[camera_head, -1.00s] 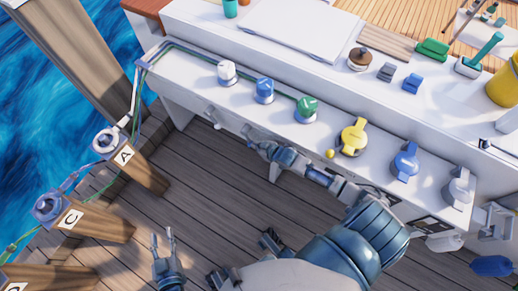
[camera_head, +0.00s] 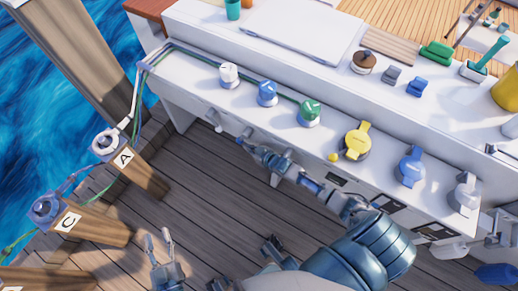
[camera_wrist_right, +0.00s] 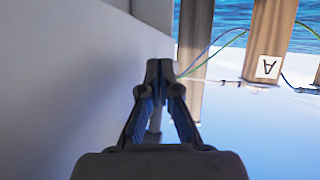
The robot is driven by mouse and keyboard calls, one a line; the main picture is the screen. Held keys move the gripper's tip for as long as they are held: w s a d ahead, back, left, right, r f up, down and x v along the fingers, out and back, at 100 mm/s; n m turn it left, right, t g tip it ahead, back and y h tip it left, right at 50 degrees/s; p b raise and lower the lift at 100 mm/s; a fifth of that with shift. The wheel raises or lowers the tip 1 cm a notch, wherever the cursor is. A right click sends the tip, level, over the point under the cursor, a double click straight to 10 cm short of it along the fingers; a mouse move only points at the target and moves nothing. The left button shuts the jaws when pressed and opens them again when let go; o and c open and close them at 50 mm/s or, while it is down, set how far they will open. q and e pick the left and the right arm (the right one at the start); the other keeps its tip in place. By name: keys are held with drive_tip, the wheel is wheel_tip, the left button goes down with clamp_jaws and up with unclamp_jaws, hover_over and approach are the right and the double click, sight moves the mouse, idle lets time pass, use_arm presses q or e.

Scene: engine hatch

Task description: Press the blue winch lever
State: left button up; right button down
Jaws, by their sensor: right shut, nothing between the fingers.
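Blue winches stand on the white bench, one (camera_head: 267,93) in the left row and one (camera_head: 410,168) further right. A small lever with a blue tip (camera_head: 240,140) sticks out of the bench front below the left blue winch. My right gripper (camera_head: 248,145) is shut and empty, its tip at or very near this lever; I cannot tell whether they touch. In the right wrist view the shut fingers (camera_wrist_right: 160,68) point along the white bench wall, and the lever cannot be made out. My left gripper (camera_head: 160,240) is open and empty above the deck.
A white winch (camera_head: 229,74), a green winch (camera_head: 310,112), a yellow winch (camera_head: 357,141) and another white winch (camera_head: 465,193) share the bench. A white lever (camera_head: 213,118) is left of my right gripper. Wooden posts (camera_head: 140,172) stand at the left.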

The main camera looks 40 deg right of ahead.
drive_tip(key=shift+r, duration=0.1)
drive_tip(key=shift+r+p, duration=0.7)
drive_tip(key=shift+p, duration=0.05)
drive_tip(key=shift+s, duration=0.1)
drive_tip(key=v, duration=1.1)
drive_tip(key=shift+s+d, duration=0.2)
drive_tip(key=shift+s, duration=0.15)
